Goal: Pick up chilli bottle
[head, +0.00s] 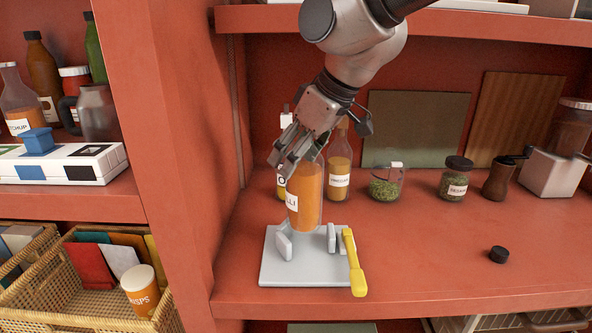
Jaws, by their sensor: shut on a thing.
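The chilli bottle (308,200) is a clear bottle of orange contents with a white label whose visible letters end in "LLI". It is upright in the head view, at or just over a grey plate (300,273) with upright grey pieces. I cannot tell whether its base touches the plate. My gripper (285,162) comes down from above and is shut on the bottle's upper part, hiding its neck and top. A yellow-handled piece (354,262) is at the plate's right side.
Behind stand a dressing bottle (340,165) and a partly hidden bottle (283,183). To the right are a glass of green bits (385,186), a jar (456,178), a grinder (500,178) and a black cap (499,254). A red upright panel (185,150) bounds the left. The front right shelf is mostly clear.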

